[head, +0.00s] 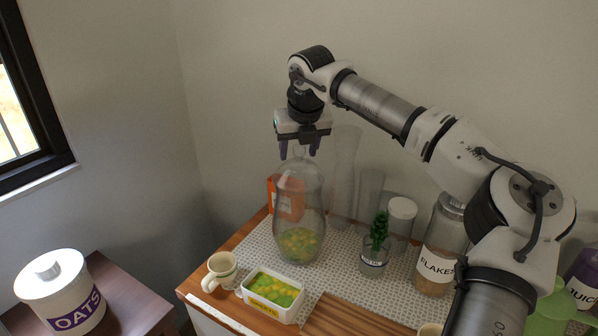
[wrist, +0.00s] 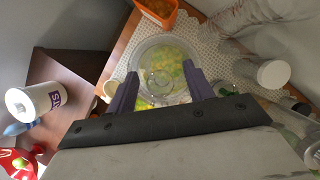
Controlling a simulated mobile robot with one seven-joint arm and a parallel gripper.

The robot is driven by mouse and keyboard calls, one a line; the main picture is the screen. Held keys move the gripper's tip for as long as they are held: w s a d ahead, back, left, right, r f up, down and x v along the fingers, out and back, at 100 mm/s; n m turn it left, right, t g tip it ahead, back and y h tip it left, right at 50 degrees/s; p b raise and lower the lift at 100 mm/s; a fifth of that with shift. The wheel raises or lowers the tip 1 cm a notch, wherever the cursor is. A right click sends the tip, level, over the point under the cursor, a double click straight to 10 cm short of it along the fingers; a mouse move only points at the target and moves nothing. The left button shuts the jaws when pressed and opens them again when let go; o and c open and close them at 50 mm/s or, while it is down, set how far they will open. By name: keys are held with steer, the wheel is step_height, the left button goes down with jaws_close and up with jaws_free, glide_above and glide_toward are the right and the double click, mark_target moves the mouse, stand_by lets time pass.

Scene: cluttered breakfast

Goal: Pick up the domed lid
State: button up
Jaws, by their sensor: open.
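A tall clear glass jar (head: 300,215) stands upright on the patterned cloth with yellow and green pieces in its bottom. Its rounded clear top, which looks like the domed lid (head: 299,170), narrows upward to a point between my fingers; I cannot make out the seam. My gripper (head: 298,150) points down over this top, open, with a dark finger on either side. In the wrist view the round clear lid (wrist: 163,52) shows ahead of and between the spread fingers (wrist: 162,75). Whether the fingers touch the glass cannot be told.
An orange box (head: 272,192) stands behind the jar. A cream mug (head: 220,270) and a white tub (head: 268,295) are in front. Clear tall glasses (head: 345,175), a small plant (head: 378,240) and a flakes jar (head: 437,255) crowd the right. An oats canister (head: 62,290) is on a separate table.

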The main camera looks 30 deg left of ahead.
jaws_close()
stand_by(0.3)
step_height(320, 180, up, 20)
steer(key=p, duration=0.1)
stand_by(0.4)
